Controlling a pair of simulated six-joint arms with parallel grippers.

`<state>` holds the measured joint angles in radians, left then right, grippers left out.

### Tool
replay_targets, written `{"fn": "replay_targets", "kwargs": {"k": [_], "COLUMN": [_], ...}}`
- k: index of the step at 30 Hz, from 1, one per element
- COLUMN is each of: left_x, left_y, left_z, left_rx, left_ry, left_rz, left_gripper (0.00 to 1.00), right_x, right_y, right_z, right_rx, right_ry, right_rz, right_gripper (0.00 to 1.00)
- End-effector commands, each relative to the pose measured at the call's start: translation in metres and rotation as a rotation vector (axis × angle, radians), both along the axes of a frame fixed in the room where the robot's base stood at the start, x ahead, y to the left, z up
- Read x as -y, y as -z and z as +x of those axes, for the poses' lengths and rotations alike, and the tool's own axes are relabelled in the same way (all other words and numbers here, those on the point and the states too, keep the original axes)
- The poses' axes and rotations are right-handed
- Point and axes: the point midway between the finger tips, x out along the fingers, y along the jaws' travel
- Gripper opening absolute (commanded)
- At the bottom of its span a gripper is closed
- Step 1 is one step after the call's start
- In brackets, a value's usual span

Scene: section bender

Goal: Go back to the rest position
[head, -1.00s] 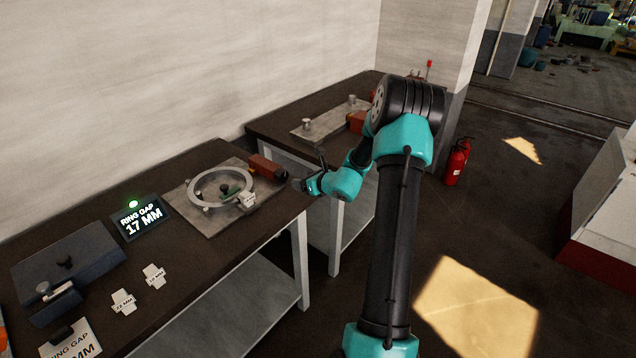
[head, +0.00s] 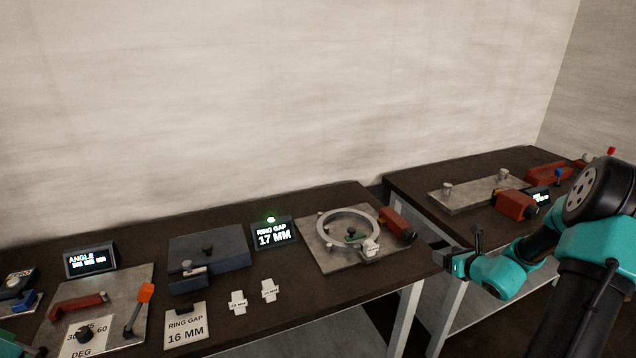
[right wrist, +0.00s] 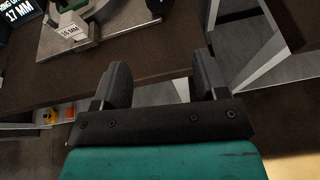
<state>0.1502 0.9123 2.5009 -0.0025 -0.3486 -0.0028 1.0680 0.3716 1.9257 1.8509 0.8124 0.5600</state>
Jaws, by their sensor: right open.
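My right gripper (head: 449,262) is in the head view at the right, off the front edge of the dark workbench (head: 300,293), just right of the ring fixture. In the right wrist view its two dark fingers (right wrist: 162,88) stand apart with nothing between them. A metal ring (head: 322,228) lies on a grey plate, with a small white labelled block (head: 370,248) at its front edge; the block also shows in the right wrist view (right wrist: 71,27). My left gripper is not in view; only a bit of teal shows at the lower left edge.
A display (head: 273,234) reads RING GAP 17 MM under a green light. A blue box (head: 212,250), two white gauge pieces and a RING GAP 16 MM card (head: 186,326) are to its left. A second bench (head: 410,185) stands at the right, beyond a gap.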

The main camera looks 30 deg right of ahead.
Motion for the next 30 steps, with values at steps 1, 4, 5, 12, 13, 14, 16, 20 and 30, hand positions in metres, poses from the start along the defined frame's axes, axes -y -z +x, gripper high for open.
{"fn": "replay_targets", "kwargs": {"k": [1, 4, 5, 12, 13, 14, 16, 20, 30], "left_x": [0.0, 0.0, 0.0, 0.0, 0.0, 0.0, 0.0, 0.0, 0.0], "left_y": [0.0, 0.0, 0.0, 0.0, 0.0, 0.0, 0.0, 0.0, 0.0], "left_z": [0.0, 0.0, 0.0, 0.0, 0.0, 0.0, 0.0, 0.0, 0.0], "left_rx": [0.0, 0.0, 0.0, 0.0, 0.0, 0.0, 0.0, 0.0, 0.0], "left_ry": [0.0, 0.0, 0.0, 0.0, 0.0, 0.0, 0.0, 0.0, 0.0], "left_rz": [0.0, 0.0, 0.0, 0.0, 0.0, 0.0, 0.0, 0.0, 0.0], "left_gripper": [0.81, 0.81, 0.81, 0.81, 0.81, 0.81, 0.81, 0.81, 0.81], "right_x": [-0.004, -0.02, -0.027, -0.126, -0.141, -0.155, -0.188, -0.238, -0.322], "right_y": [0.003, 0.016, 0.023, 0.096, 0.107, 0.116, 0.139, 0.173, 0.23], "right_z": [0.001, 0.004, 0.005, 0.001, -0.002, -0.005, -0.016, -0.038, -0.078], "right_rx": [-0.008, -0.048, -0.067, -0.303, -0.336, -0.368, -0.436, -0.528, -0.493], "right_ry": [-0.01, -0.06, -0.083, -0.44, -0.503, -0.566, -0.724, -1.024, -1.791], "right_rz": [0.001, -0.004, -0.007, -0.098, -0.12, -0.145, -0.213, -0.369, -0.935], "right_gripper": [0.67, 0.67, 0.67, 0.67, 0.67, 0.67, 0.67, 0.67, 0.67]}}
